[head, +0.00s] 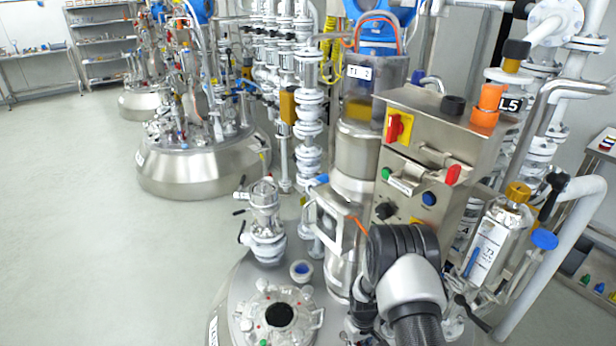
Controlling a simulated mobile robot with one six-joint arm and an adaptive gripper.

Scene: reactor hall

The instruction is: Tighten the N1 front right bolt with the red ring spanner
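No N1 marking is readable, and I cannot pick out the front right bolt. A round flanged cover (278,312) with a dark centre sits on top of the near steel vessel (238,290) at the bottom; small fittings ring it, too small to tell apart. A white valve fitting (265,225) stands upright behind it on the same vessel. I cannot make out a red ring spanner anywhere.
Another vessel (200,170) stands behind. Shelves (103,45) and a bench line the back left. The left floor (80,220) is clear.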

